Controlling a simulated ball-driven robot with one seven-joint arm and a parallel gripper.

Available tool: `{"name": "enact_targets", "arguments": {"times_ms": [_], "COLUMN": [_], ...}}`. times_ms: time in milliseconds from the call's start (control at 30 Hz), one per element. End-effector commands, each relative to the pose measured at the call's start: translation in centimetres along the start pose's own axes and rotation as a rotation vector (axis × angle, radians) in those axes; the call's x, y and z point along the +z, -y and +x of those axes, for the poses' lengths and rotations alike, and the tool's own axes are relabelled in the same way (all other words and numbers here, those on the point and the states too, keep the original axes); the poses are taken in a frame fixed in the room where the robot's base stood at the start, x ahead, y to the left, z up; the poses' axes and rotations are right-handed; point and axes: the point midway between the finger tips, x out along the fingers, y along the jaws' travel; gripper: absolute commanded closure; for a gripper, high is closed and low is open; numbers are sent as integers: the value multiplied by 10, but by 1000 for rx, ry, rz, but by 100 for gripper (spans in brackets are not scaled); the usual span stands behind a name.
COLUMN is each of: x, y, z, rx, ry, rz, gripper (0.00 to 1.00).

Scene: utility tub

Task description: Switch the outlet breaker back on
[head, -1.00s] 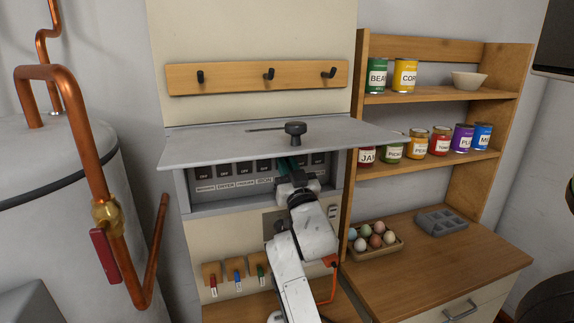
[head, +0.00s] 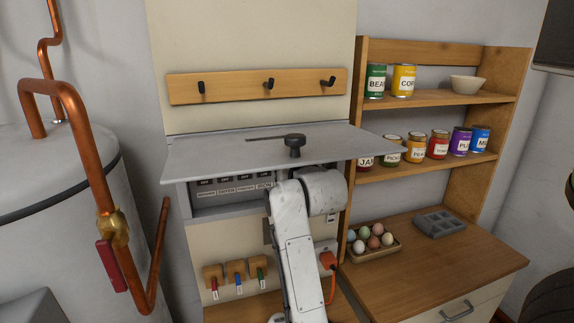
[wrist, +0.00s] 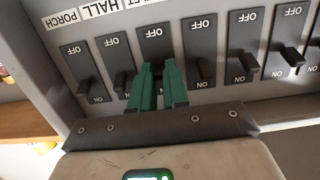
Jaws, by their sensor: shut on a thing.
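The breaker panel (head: 232,184) sits in a grey box under a raised lid. In the wrist view a row of dark breakers runs across the panel, each marked OFF at the top and ON at the bottom. My gripper (wrist: 158,72) has its teal fingers together over the third breaker from the left (wrist: 155,38). Its lever is hidden between the fingers. The label above it is cut off and seems to end in "ET"; the labels to its left read HALL and PORCH. In the head view my arm hides the gripper and the panel's right part.
The grey lid (head: 215,150) juts out above the panel, with a black knob (head: 295,146) on it. Neighbouring levers (wrist: 247,66) stand close on both sides of my fingers. An orange plug (head: 327,261) with a cord is below right. Eggs sit in a tray (head: 374,252) on the counter.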

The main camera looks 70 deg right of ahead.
Motion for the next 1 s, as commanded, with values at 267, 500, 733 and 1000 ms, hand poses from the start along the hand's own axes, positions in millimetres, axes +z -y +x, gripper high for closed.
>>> {"name": "enact_targets", "arguments": {"times_ms": [267, 500, 733, 1000], "x": [-5, -5, -5, -5], "y": [1, 1, 1, 0], "z": [0, 0, 0, 0], "rx": [-2, -2, -2, -1], "ry": [79, 94, 93, 94], "rz": [1, 0, 1, 1], "gripper": [100, 100, 100, 61]}}
